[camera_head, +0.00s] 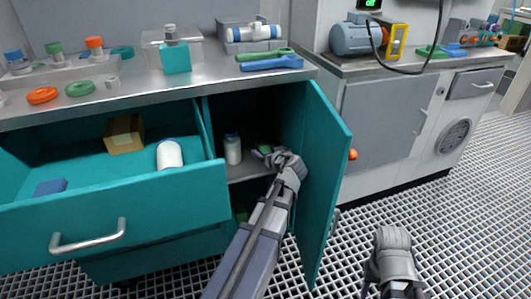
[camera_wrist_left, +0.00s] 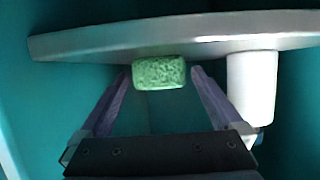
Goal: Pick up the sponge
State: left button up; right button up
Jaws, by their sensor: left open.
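The green sponge (camera_wrist_left: 158,72) is a small rough block at the shelf edge in the left wrist view. A small green part of it (camera_head: 264,149) shows inside the open cabinet in the head view, mostly covered by my gripper. My left gripper (camera_head: 273,157) reaches into the cabinet. Its fingers (camera_wrist_left: 161,75) are open, one on each side of the sponge, with narrow gaps. Part of my right arm (camera_head: 393,250) shows low at the right, away from the cabinet; its jaws cannot be made out.
A white bottle (camera_head: 232,148) stands close beside the sponge, also in the wrist view (camera_wrist_left: 252,85). The teal cabinet door (camera_head: 325,170) stands open right of my left arm. A pulled-out drawer (camera_head: 110,215) is to the left. The counter (camera_head: 200,82) lies above.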

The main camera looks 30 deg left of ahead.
aim_at(266, 147)
pick_arm(q)
jog(key=shift+x, duration=1.15)
jog(key=c, duration=1.4)
jog(key=shift+o, duration=0.2)
jog(key=shift+r, duration=0.1)
notch_tip(266, 147, up, 10)
jog(key=p, duration=0.9)
jog(key=shift+s+p, duration=0.1)
jog(key=shift+p, duration=0.25)
